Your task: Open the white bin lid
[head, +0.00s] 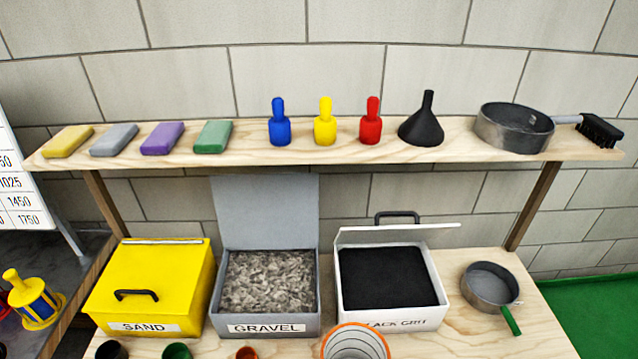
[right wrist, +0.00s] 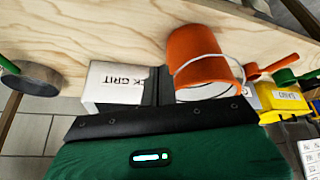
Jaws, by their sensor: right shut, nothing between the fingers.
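The white bin (head: 343,290) labelled for black grit stands on the lower shelf, right of the gravel bin. Its white lid (head: 378,236) is raised at the back, with the black handle (head: 398,215) above it, and the black grit (head: 390,277) inside is exposed. The lid's exact angle is hard to tell. In the right wrist view, the labelled front of the white bin (right wrist: 112,84) shows beyond my right gripper (right wrist: 160,85), which is shut and empty. Contact with the bin cannot be told. My left gripper is in neither view.
An orange-rimmed container (head: 356,343) stands in front of the white bin; it also shows in the right wrist view (right wrist: 205,60). The gravel bin (head: 265,330) is open, and the yellow sand bin (head: 150,280) is closed. A green-handled sieve (head: 490,286) sits to the right. The upper shelf (head: 330,152) overhangs behind.

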